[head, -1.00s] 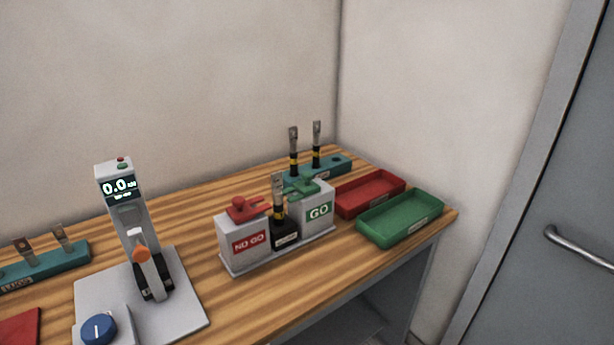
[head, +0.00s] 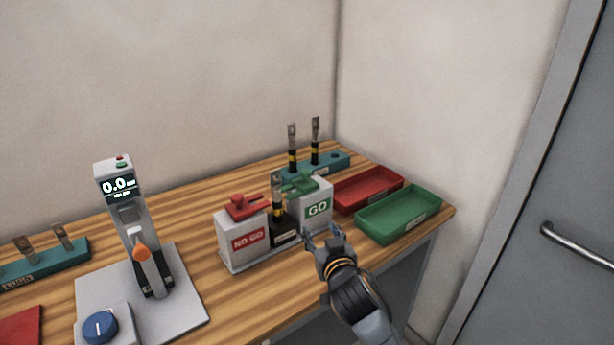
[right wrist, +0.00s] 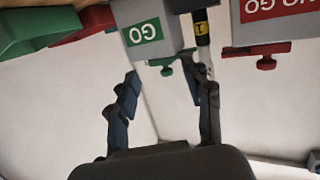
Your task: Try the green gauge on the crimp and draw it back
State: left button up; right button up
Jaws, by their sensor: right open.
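The green gauge (head: 299,184) lies on top of the white GO block (head: 316,207). The crimped lug (head: 277,191), with a black and yellow sleeve, stands upright in the black holder (head: 284,230) between the GO and NO GO blocks. My right gripper (head: 322,236) is open and empty in front of the GO block, lower than the gauge. The right wrist view is upside down; there the green gauge (right wrist: 167,68) shows between and beyond the open fingers (right wrist: 163,88), partly hidden by one finger. My left gripper is not in view.
A red gauge (head: 243,205) sits on the NO GO block (head: 243,238). A red tray (head: 369,197) and a green tray (head: 432,212) lie to the right. A teal rack (head: 333,165) with two lugs stands behind. A press with a display (head: 118,187) stands at left.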

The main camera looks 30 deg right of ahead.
jog(key=t, duration=0.2)
send_near(307, 175)
jog(key=v, duration=0.3)
jog(key=shift+h, duration=0.4)
jog(key=p+x, duration=0.1)
jog(key=x, duration=0.3)
jog(key=p+x, duration=0.1)
jog(key=x, duration=0.8)
jog(key=shift+w+a+f+p, duration=0.1)
jog(key=shift+a+f+p, duration=0.15)
jog(key=shift+p, duration=0.15)
grip_shut()
